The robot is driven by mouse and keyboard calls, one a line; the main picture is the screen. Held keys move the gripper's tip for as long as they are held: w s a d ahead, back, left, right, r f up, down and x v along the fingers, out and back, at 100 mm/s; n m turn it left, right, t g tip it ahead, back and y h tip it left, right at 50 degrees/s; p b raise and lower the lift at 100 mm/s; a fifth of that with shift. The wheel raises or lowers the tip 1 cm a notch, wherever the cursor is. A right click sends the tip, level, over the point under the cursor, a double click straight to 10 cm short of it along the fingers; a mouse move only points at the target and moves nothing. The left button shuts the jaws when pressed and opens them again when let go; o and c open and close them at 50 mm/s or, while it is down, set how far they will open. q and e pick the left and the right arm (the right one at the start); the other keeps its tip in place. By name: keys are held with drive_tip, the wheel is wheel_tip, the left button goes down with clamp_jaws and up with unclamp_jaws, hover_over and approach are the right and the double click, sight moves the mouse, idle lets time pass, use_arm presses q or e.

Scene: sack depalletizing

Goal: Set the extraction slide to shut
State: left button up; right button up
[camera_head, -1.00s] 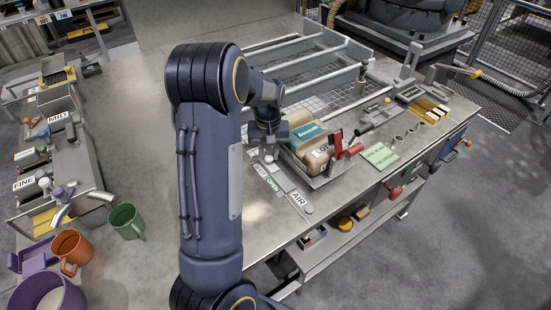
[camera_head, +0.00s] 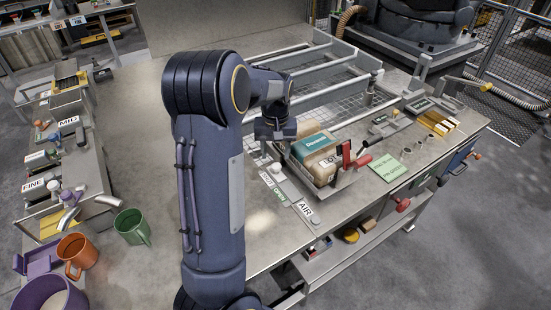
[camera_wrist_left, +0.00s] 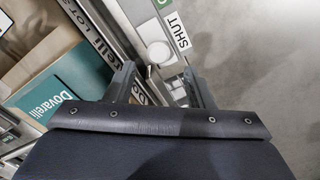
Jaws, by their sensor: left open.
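The extraction slide is a narrow metal strip on the bench, with a SHUT label (camera_head: 267,180) and a green OPEN label (camera_head: 280,194) beside it in the head view. In the left wrist view the SHUT label (camera_wrist_left: 178,30) lies next to a pale round knob (camera_wrist_left: 158,53). My left gripper (camera_head: 265,150) hangs over the SHUT end of the strip. In the left wrist view its two fingers (camera_wrist_left: 160,88) are apart, with a metal part of the strip between them. I cannot tell whether they touch it. My right gripper is out of view.
A tray with a teal Dovarelli pack (camera_head: 311,142) and brown packs stands right beside the strip. A red-handled lever (camera_head: 347,155), a green note (camera_head: 388,167) and an AIR label (camera_head: 305,209) are nearby. Mugs stand at the lower left.

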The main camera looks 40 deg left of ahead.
sight(275, 164)
use_arm(q)
drive_tip(key=shift+r, duration=2)
